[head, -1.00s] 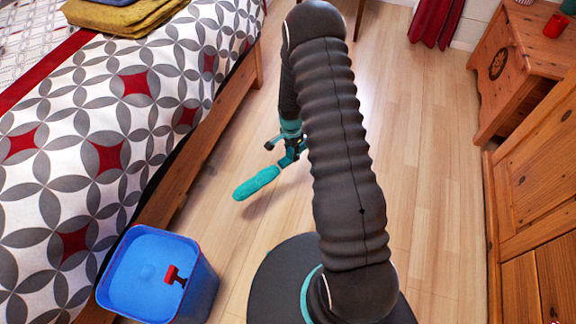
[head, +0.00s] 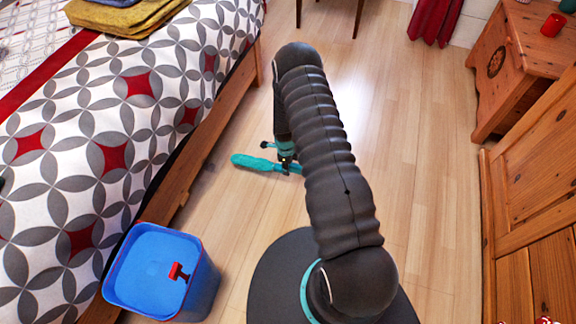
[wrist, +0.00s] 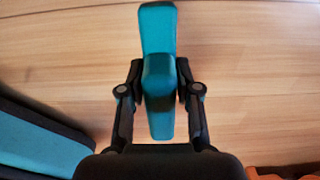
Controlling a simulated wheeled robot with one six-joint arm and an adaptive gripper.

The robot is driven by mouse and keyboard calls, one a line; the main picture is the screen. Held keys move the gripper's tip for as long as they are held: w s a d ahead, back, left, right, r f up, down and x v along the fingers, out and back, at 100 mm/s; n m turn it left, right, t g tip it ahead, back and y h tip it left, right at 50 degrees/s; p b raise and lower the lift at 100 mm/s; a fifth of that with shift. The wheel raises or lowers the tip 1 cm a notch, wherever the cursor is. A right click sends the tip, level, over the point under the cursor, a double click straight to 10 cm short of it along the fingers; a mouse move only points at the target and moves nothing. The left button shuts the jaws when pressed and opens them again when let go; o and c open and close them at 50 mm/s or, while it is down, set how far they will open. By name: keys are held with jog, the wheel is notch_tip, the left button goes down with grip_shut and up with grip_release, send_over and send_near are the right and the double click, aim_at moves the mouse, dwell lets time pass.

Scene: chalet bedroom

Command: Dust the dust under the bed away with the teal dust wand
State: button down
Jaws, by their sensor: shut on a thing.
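The teal dust wand (head: 252,162) is held low over the wooden floor, its fluffy end pointing left toward the bed. My gripper (head: 287,166) is shut on the wand, partly hidden behind my arm. In the wrist view my gripper (wrist: 160,92) has a finger on each side of the wand (wrist: 158,30). The bed (head: 190,165) stands on the left with a patterned cover and a wooden side rail. The wand's tip is beside the rail, out on the open floor. The space under the bed is dark, and I cannot make out any dust there.
A wooden nightstand (head: 520,60) and wooden cabinet (head: 535,200) line the right side. Chair legs (head: 357,15) show at the top. The floor (head: 410,150) between is clear.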

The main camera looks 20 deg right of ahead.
aim_at(256, 162)
notch_tip(256, 162, down, 5)
jog(key=shift+r+b, duration=0.2)
jog(key=shift+b, duration=0.6)
jog(key=w+a+b, duration=0.2)
jog(key=a, duration=0.1)
jog(key=w+a+b, duration=0.2)
jog(key=a+b, duration=0.1)
jog(key=w+a+b, duration=0.2)
jog(key=w+a, duration=0.1)
jog(key=shift+w+a+r, duration=0.1)
jog(key=shift+a, duration=0.3)
jog(key=shift+w+a+r+b, duration=0.15)
jog(key=shift+w+a+b, duration=0.4)
jog(key=shift+a+b, duration=0.2)
jog(key=shift+f, duration=0.25)
